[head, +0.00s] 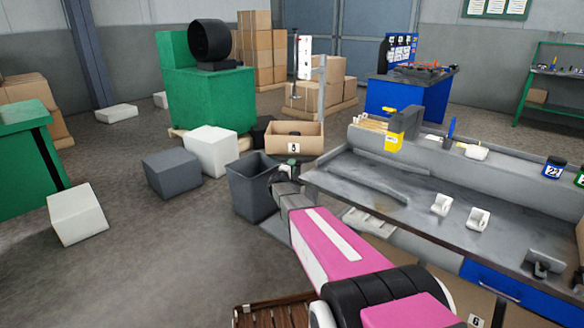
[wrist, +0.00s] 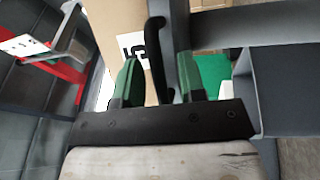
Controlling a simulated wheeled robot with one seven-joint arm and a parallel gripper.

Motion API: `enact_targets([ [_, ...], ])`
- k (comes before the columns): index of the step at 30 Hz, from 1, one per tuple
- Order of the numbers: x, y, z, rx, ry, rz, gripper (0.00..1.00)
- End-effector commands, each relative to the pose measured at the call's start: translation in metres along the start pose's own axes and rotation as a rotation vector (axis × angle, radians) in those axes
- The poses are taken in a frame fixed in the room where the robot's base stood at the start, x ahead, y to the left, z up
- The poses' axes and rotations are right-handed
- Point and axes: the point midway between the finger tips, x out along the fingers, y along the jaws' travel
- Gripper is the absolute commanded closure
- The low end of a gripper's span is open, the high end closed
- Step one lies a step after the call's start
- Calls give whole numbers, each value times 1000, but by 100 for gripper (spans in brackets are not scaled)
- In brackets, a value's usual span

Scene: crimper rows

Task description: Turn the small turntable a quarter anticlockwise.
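I cannot make out the small turntable in either view. In the wrist view, my gripper (wrist: 157,80) has two green fingertips set apart with a gap between them. A black curved bar (wrist: 155,45) shows in that gap; I cannot tell whether it lies between the fingers or beyond them, and no contact is visible. In the head view, my gripper (head: 291,164) is small and partly hidden by my pink and black arm, beside a dark grey bin and at the left end of the grey workbench (head: 330,180).
The dark grey bin (head: 252,187) and a numbered cardboard box (head: 294,138) stand close to my gripper. The workbench carries white holders (head: 441,204) and a yellow container (head: 392,140). White and grey blocks (head: 171,173) lie left; the floor between them is partly free.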

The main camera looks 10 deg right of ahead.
Motion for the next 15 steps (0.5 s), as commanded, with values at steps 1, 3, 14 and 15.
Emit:
enact_targets([
  [1,-4,0,0,0,0,0,63],
  [3,-10,1,0,0,1,-1,63],
  [14,-72,1,1,0,1,-1,63],
  [15,-79,1,2,-1,1,-1,63],
])
